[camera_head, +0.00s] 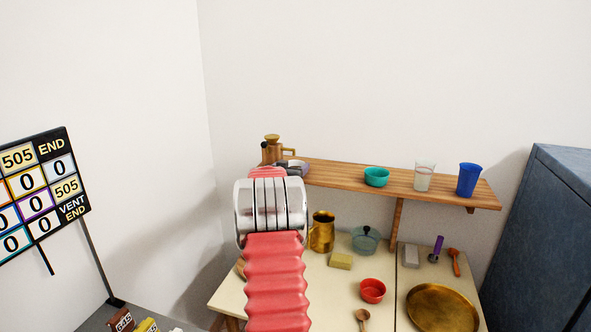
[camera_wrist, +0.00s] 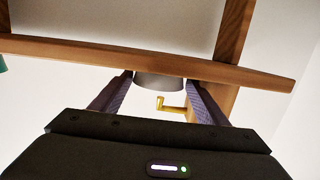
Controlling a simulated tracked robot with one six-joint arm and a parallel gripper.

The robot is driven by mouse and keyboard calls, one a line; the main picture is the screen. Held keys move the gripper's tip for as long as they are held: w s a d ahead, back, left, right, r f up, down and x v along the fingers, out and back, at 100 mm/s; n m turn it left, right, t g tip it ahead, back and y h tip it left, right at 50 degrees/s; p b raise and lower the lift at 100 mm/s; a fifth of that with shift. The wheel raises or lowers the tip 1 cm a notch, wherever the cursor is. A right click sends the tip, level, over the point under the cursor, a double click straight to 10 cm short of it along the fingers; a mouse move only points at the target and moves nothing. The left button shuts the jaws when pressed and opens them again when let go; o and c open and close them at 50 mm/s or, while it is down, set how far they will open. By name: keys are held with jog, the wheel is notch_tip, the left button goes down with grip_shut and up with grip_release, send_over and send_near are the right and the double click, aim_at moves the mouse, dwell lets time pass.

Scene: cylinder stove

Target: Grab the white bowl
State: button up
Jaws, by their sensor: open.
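My gripper is open, with one finger on each side of the bowl. I cannot tell whether either finger touches it.
The wooden shelf (camera_head: 330,174) carries a brass-and-wood pot (camera_head: 271,148) close beside the bowl, its handle (camera_wrist: 171,106) near one finger. A teal bowl (camera_head: 376,177), a glass (camera_head: 423,176) and a blue cup (camera_head: 468,179) stand farther right. The table (camera_head: 330,290) below holds several items.

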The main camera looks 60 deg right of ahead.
jog(key=shift+c, duration=0.4)
jog(key=c, duration=0.8)
jog(key=shift+r, duration=0.2)
jog(key=shift+c, duration=0.2)
jog(key=shift+r, duration=0.6)
jog(key=shift+a, duration=0.2)
jog(key=f+v, duration=0.2)
jog(key=v, duration=1.5)
jog(key=shift+a+f, duration=0.3)
jog(key=shift+a, duration=0.1)
